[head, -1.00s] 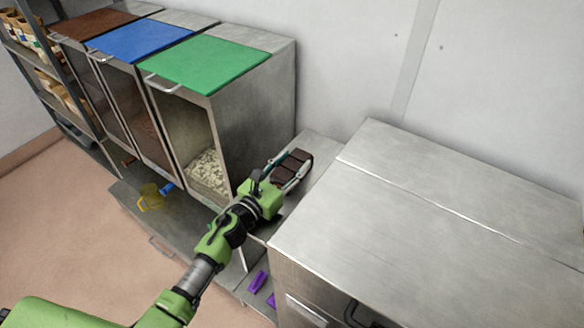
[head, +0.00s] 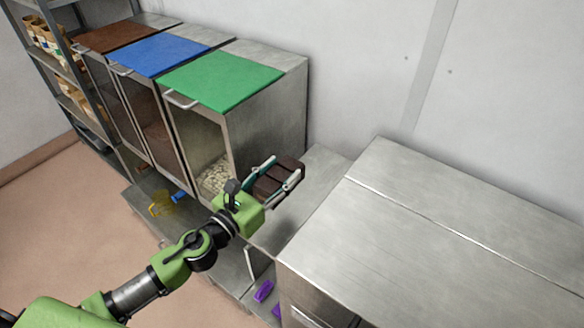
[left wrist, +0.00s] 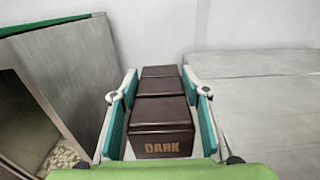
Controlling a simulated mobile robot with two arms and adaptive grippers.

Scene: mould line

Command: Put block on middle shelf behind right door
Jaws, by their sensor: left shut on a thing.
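The block (head: 277,180) is dark brown and segmented, with "DARK" on its near face in the left wrist view (left wrist: 162,118). My left gripper (head: 276,176) is shut on it, with one teal-padded finger along each side. In the head view the block is held in front of the right side of the green-lidded bin, over or near the narrow steel counter. The steel cabinet (head: 440,235) stands at the right; its top shows and its front is mostly cut off, so its doors and shelves are hidden. My right gripper is not in view.
Bins with brown, blue and green lids (head: 222,80) stand left of the gripper. A bare steel counter strip (head: 312,190) lies between bins and cabinet. A yellow jug (head: 162,204) and purple items (head: 264,291) sit lower down. A shelf rack is far left.

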